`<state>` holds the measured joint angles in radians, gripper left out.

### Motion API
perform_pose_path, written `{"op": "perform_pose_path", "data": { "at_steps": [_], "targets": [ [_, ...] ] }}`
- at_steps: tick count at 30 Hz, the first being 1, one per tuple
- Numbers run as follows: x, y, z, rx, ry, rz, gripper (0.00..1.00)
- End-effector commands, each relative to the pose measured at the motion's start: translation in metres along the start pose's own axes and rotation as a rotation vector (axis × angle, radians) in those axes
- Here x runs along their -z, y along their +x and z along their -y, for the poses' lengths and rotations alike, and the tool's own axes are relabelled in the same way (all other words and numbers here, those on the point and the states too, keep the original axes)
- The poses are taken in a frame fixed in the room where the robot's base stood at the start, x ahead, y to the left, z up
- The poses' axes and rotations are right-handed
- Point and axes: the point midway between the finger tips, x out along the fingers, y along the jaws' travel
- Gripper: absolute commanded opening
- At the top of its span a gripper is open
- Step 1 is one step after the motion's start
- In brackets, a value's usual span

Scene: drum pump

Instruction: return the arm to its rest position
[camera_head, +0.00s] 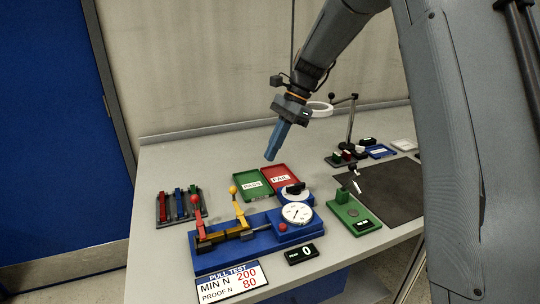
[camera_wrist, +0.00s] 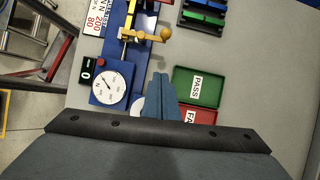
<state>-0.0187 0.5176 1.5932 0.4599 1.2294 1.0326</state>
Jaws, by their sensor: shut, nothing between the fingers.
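My gripper (camera_head: 272,157) hangs above the table, pointing down, in the head view. Its blue fingers are closed together with nothing between them, and it is apart from everything below. In the wrist view the fingers (camera_wrist: 161,80) show in front of the blue pull tester and the trays. The pull tester (camera_head: 262,238) stands on the table below, with a white dial, a red-knobbed lever and a yellow-knobbed lever. Its small display (camera_head: 303,254) reads 0.
A green PASS tray (camera_head: 248,195) and a red FAIL tray (camera_head: 288,171) lie behind the tester. A rack of coloured pieces (camera_head: 159,214) stands at left. A green device (camera_head: 353,218), a dark mat (camera_head: 400,185) and a magnifier stand (camera_head: 349,128) are at right. The wall (camera_head: 200,70) is behind.

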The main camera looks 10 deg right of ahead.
Motion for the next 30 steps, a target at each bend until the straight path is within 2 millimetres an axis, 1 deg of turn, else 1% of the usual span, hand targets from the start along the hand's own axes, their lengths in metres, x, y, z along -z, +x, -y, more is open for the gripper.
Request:
{"op": "perform_pose_path", "data": {
  "at_steps": [5, 7, 8, 11, 14, 15, 17, 18, 20, 21, 24, 27, 30],
  "targets": [
    [0.0, 0.0, 0.0, 0.0, -0.001, -0.001, 0.0],
    [0.001, 0.001, -0.003, 0.001, -0.012, -0.008, 0.0],
    [0.002, 0.002, -0.006, 0.0, -0.023, -0.015, 0.0],
    [0.01, 0.01, -0.027, -0.003, -0.1, -0.06, 0.0],
    [0.024, 0.022, -0.065, -0.015, -0.244, -0.138, 0.0],
    [0.03, 0.028, -0.083, -0.026, -0.316, -0.174, 0.0],
    [0.039, 0.036, -0.111, -0.045, -0.431, -0.227, 0.0],
    [0.044, 0.042, -0.13, -0.061, -0.51, -0.26, 0.0],
    [0.051, 0.05, -0.159, -0.087, -0.631, -0.307, 0.0],
    [0.054, 0.056, -0.177, -0.106, -0.711, -0.335, 0.0],
    [0.061, 0.069, -0.22, -0.155, -0.899, -0.391, 0.0],
    [0.064, 0.079, -0.252, -0.197, -1.05, -0.428, 0.0],
    [0.065, 0.086, -0.273, -0.224, -1.152, -0.449, 0.0]
  ]
}}
